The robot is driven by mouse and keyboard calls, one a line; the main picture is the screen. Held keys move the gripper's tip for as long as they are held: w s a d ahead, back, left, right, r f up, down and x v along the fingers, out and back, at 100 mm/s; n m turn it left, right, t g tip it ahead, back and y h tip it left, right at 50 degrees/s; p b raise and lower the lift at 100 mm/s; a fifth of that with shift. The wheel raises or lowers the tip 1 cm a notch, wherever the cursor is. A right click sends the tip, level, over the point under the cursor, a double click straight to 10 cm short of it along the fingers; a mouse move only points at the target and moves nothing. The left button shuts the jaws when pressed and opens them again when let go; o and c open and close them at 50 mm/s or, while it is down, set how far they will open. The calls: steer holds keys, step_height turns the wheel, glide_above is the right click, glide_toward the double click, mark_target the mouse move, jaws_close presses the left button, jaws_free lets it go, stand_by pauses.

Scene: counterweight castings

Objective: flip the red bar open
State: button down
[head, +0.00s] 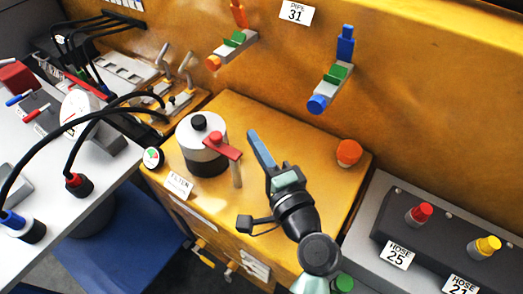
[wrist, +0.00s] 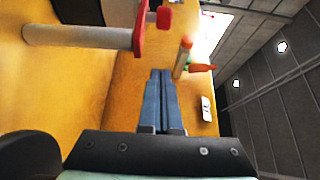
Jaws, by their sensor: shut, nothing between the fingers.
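In the wrist view the red bar (wrist: 142,28) is at the top, at the end of the pale post (wrist: 80,37). My gripper (head: 252,134) is shut and empty, its blue fingers together, just right of the bar and apart from it in the picture. In the wrist view my gripper (wrist: 161,73) shows below the bar.
The canister stands on a yellow box (head: 285,130) with an orange knob (head: 348,152) at right and a FILTER label (head: 179,185) in front. Pipe fittings (head: 331,80) stick out from the back wall. A hose panel (head: 440,240) is at right; black cables (head: 90,122) cross at left.

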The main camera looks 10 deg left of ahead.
mark_target(221, 143)
steer(key=shift+w+a+p, duration=0.1)
steer(key=shift+a+p, duration=0.95)
steer(key=shift+a, duration=1.5)
steer(key=shift+y+b, duration=0.3)
steer(key=shift+b, duration=0.1)
